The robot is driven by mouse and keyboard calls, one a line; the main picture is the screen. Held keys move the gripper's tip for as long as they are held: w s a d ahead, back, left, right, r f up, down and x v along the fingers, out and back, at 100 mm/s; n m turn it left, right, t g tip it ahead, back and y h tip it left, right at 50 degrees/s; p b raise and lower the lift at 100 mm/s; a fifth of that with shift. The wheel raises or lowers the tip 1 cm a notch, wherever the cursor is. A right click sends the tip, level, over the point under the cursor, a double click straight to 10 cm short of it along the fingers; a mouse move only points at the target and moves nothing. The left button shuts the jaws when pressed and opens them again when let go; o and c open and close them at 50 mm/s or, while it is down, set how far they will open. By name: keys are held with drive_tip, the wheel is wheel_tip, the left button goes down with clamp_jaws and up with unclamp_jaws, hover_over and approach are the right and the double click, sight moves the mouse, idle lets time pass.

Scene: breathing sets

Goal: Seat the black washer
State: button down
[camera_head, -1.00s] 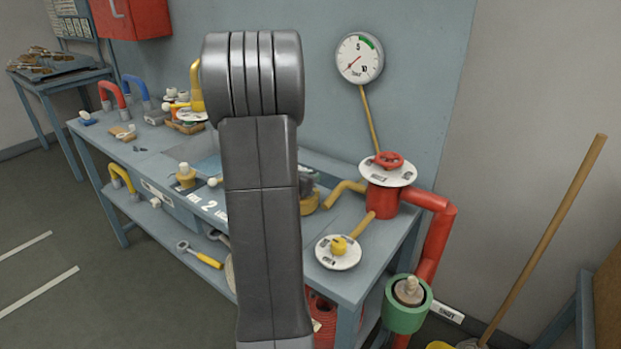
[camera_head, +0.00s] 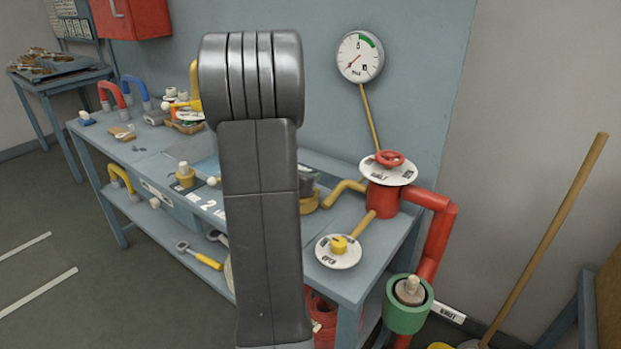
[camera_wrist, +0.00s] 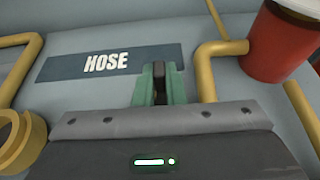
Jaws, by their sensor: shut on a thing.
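My gripper (camera_wrist: 160,72) shows in the wrist view with its two green fingers close together. A thin dark piece, which looks like the black washer (camera_wrist: 159,84), is pinched on edge between them. Its lower part is hidden by the gripper body. A brass ring-shaped fitting (camera_wrist: 26,146) with a dark opening stands at the left edge of the wrist view, apart from the fingers. In the head view my own arm hides the gripper and the washer.
A HOSE label (camera_wrist: 108,63) lies behind the fingers. A yellow pipe (camera_wrist: 207,72) and a red cylinder (camera_wrist: 277,45) stand close on the right. In the head view the blue bench (camera_head: 349,279) also carries a red valve post (camera_head: 382,198) and a yellow-knobbed dial (camera_head: 338,258).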

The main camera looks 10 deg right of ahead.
drive_tip(key=shift+f+b, duration=0.65)
drive_tip(key=shift+b, duration=0.05)
drive_tip(key=c, duration=1.4)
unclamp_jaws()
drive_tip(key=shift+s+a+r, duration=0.1)
drive_tip(key=p+v, duration=0.1)
drive_tip(key=v, duration=1.2)
drive_tip(key=shift+s+a, duration=0.2)
drive_tip(key=shift+a, duration=0.05)
drive_tip(key=shift+d, duration=0.1)
drive_tip(key=b+x, duration=0.1)
drive_tip(key=x, duration=1.3)
drive_tip(key=shift+r, duration=0.1)
drive_tip(key=shift+r+p, duration=0.25)
drive_tip(key=shift+p, duration=0.05)
